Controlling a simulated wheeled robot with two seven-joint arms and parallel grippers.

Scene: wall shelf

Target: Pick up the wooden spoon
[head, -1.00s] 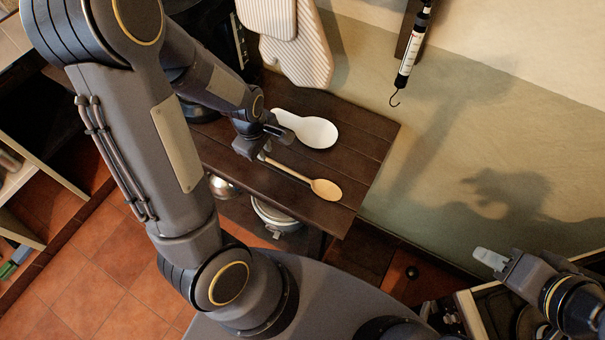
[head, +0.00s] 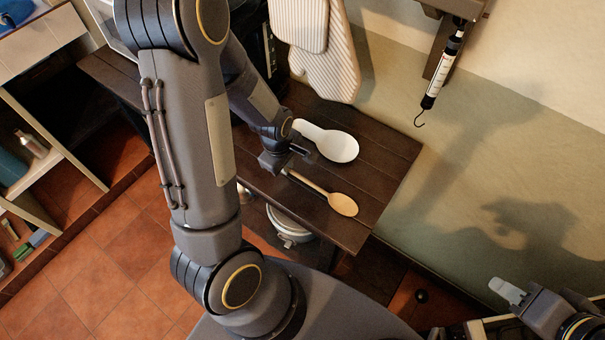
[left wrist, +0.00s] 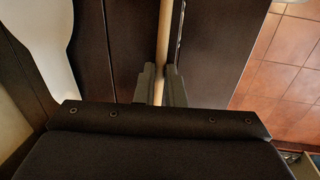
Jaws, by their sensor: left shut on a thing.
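The wooden spoon (head: 343,204) is on or just above the dark wooden shelf (head: 393,162), its bowl toward the right; I cannot tell whether it touches the boards. My left gripper (head: 291,163) is at the handle end and shut on the handle. In the left wrist view, the handle (left wrist: 168,38) runs down between the two fingers (left wrist: 161,84); its far end is hidden. My right gripper (head: 507,290) is at the lower right, far from the spoon; its opening cannot be made out.
A white spoon rest (head: 333,144) lies close behind the wooden spoon; it also shows in the left wrist view (left wrist: 48,38). Striped oven mitts (head: 325,55) hang behind. A hanging scale with a hook (head: 434,82) is at the upper right. A pot (head: 288,225) stands below the shelf.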

